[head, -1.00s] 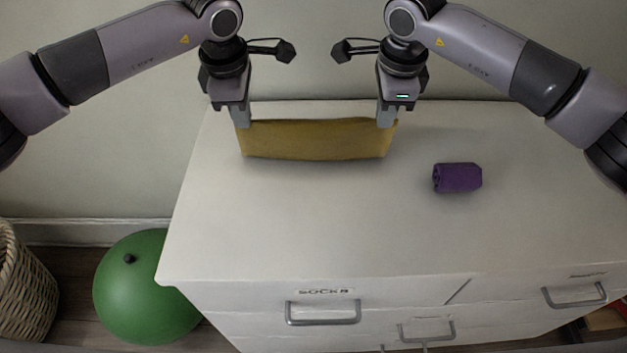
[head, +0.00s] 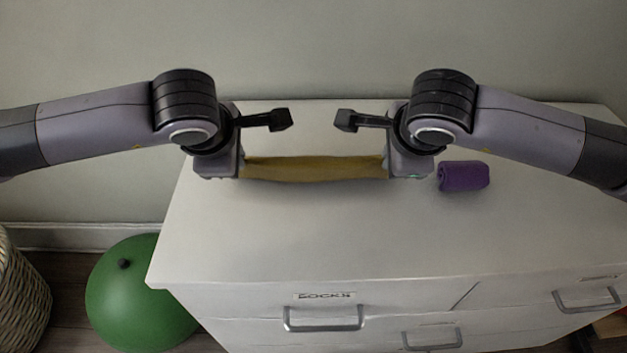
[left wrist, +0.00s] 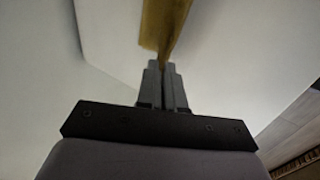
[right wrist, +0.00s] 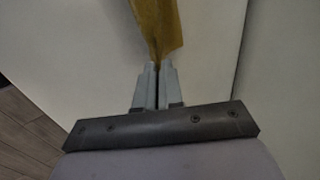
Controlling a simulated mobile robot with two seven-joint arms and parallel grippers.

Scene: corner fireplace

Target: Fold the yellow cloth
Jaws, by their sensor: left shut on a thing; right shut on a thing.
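The yellow cloth (head: 314,169) is stretched in a narrow band between my two grippers, over the back half of the white dresser top. My left gripper (left wrist: 163,66) is shut on one end of the cloth, which also shows in the left wrist view (left wrist: 165,25). My right gripper (right wrist: 156,68) is shut on the other end, and the cloth shows in the right wrist view (right wrist: 157,25). In the head view the fingertips are hidden behind my wrists. I cannot tell whether the cloth's lower edge touches the dresser top.
A rolled purple cloth (head: 463,176) lies on the white dresser (head: 330,240), just right of my right gripper. The front of the top is clear. The drawer below carries a "SOCKS" label (head: 325,296). A green ball (head: 140,295) and a wicker basket (head: 22,290) stand on the floor at left.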

